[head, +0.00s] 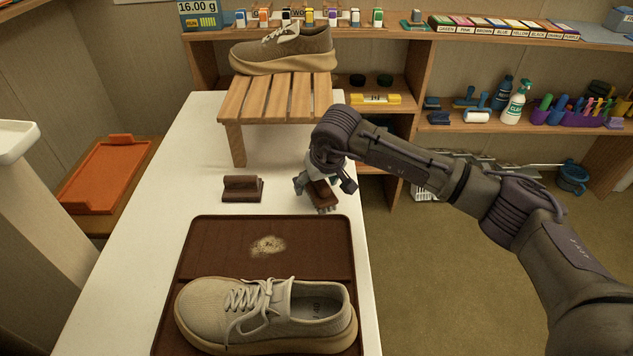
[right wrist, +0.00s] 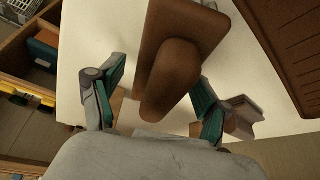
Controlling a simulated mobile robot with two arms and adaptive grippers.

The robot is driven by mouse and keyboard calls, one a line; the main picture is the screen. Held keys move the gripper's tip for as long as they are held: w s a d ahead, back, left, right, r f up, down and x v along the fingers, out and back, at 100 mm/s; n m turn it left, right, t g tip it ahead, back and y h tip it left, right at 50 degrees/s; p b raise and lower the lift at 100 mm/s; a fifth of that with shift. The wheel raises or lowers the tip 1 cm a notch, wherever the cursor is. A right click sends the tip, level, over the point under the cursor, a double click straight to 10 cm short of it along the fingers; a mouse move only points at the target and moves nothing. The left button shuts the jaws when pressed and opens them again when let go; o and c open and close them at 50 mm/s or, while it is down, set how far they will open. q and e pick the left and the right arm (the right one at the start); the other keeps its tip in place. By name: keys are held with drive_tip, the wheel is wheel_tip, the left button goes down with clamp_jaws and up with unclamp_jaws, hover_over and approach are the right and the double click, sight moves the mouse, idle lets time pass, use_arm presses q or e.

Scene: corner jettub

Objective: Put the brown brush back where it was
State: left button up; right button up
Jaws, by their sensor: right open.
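A brown brush (head: 322,193) is at the right edge of the white table, under my right gripper (head: 318,190). In the right wrist view the brush (right wrist: 172,78) shows as a flat brown board with a rounded handle between the two spread fingers. My right gripper (right wrist: 150,108) is open, with a finger on each side of the handle; I cannot tell whether either finger touches it. A brown block with a raised ridge (head: 242,188) stands on the table to the left of the gripper. My left gripper is not in view.
A brown tray (head: 200,232) holds a beige shoe (head: 262,315) and a patch of pale dust. A slatted wooden stand (head: 277,97) bears another shoe (head: 285,50). Shelves with bottles and brushes line the back right. The table is clear between the block and the brush.

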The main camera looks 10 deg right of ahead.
drive_tip(key=shift+r, duration=0.1)
drive_tip(key=shift+r, duration=0.4)
drive_tip(key=v, duration=1)
drive_tip(key=shift+s+r+p, duration=0.25)
drive_tip(key=shift+r+p, duration=0.05)
drive_tip(key=shift+p, duration=0.05)
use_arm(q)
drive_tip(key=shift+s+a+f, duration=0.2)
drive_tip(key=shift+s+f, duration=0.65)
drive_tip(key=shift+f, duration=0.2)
use_arm(e)
drive_tip(key=shift+s+r, duration=0.15)
drive_tip(key=shift+r, duration=0.1)
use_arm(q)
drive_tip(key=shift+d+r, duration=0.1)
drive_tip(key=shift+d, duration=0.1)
